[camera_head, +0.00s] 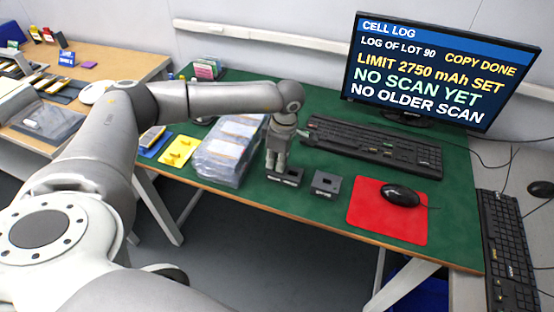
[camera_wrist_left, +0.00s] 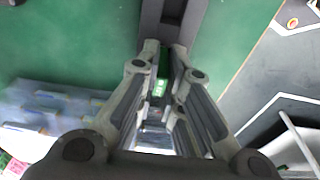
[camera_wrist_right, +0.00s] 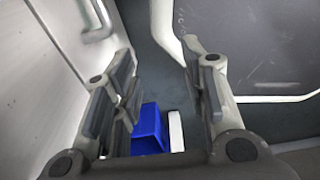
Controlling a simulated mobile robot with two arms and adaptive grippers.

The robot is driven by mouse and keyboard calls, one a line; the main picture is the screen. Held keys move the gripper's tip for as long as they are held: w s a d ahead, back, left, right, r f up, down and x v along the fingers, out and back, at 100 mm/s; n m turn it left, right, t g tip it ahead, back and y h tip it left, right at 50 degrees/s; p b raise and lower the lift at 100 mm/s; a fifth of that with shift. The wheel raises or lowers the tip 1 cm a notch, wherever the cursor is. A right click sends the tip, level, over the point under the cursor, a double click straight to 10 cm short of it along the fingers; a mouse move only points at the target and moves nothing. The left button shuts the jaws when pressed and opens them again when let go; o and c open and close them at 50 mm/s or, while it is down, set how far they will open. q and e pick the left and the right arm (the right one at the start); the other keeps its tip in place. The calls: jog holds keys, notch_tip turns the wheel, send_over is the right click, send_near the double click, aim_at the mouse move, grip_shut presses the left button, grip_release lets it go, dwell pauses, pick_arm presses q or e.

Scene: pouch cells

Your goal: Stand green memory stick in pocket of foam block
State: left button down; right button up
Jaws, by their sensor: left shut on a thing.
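My left gripper (camera_head: 277,168) points down over the green table, shut on the green memory stick (camera_wrist_left: 160,87). The stick shows as a small green piece between the fingers in the left wrist view; most of it is hidden. A dark foam block (camera_head: 291,180) lies right below the fingertips in the head view. It also shows at the top of the left wrist view (camera_wrist_left: 152,22), with a dark recess. I cannot tell whether the stick touches it. My right gripper (camera_wrist_right: 163,88) has its fingers apart and empty in the right wrist view.
A second small dark block (camera_head: 325,184) stands to the right, before a red mat (camera_head: 375,226) with a mouse (camera_head: 400,195). A keyboard (camera_head: 370,145) lies behind. Stacked clear trays (camera_head: 228,150) stand close left of the gripper. A blue bin (camera_wrist_right: 150,130) is below my right gripper.

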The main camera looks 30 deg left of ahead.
pick_arm(q)
jog(key=c, duration=1.5)
grip_release()
